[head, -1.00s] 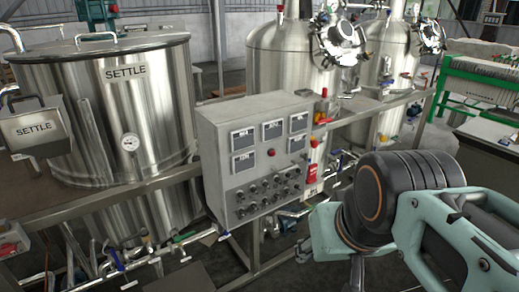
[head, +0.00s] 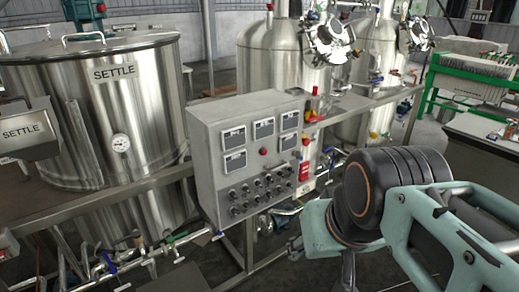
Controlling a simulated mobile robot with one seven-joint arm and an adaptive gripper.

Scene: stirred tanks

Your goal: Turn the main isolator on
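A grey control cabinet (head: 207,160) stands in the middle of the head view, with several dark displays, a red button (head: 264,152) and rows of dark knobs on its front. On its right side are a small red part (head: 305,140) and a larger red-and-white part (head: 304,172). I cannot tell which of these is the main isolator, or its position. My arm's dark wrist joint and pale green links fill the right foreground, to the right of the cabinet and apart from it in the picture. My gripper's fingers are not clearly visible.
A steel SETTLE tank (head: 120,120) stands left of the cabinet. Steel vessels (head: 258,65) stand behind it. A metal frame rail (head: 350,113) runs behind the cabinet's right side. Pipes and coloured valves (head: 175,240) lie low in front. A green-framed filter press (head: 470,85) is at the far right.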

